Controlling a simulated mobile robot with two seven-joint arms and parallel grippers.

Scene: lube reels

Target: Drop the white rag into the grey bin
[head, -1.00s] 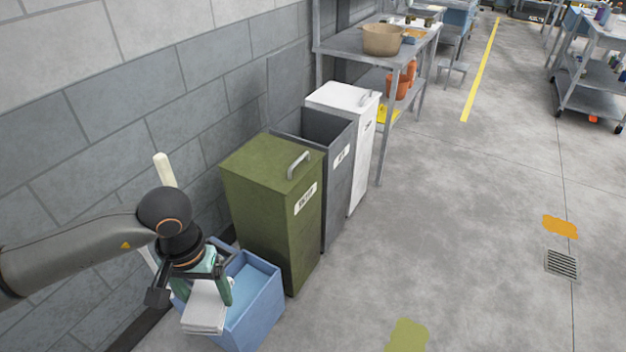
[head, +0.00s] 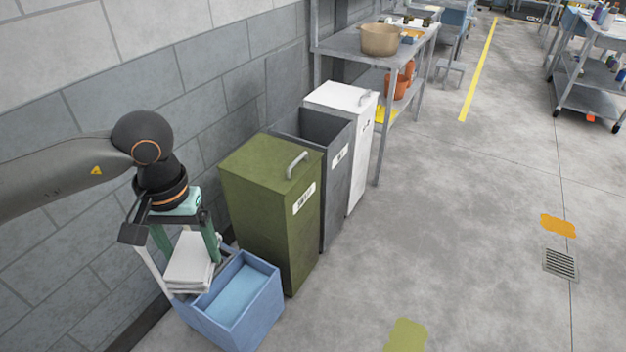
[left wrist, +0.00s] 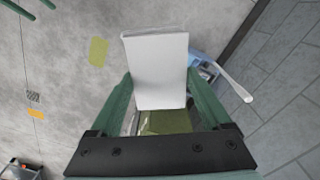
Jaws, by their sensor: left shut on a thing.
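The white rag (head: 190,262) is a folded, flat stack held between the green fingers of my left gripper (head: 187,240), above the blue bin's back left side. In the left wrist view the rag (left wrist: 158,70) fills the space between both fingers. The grey bin (head: 326,132) has an open top and stands between the green bin and the white bin, to the right of and beyond my gripper. Its inside is mostly hidden. My right gripper is not in view.
The green bin (head: 265,215) has a closed lid with a handle and stands between my gripper and the grey bin. The white lidded bin (head: 340,98) is beyond. A blue open bin (head: 262,312) is below my gripper.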

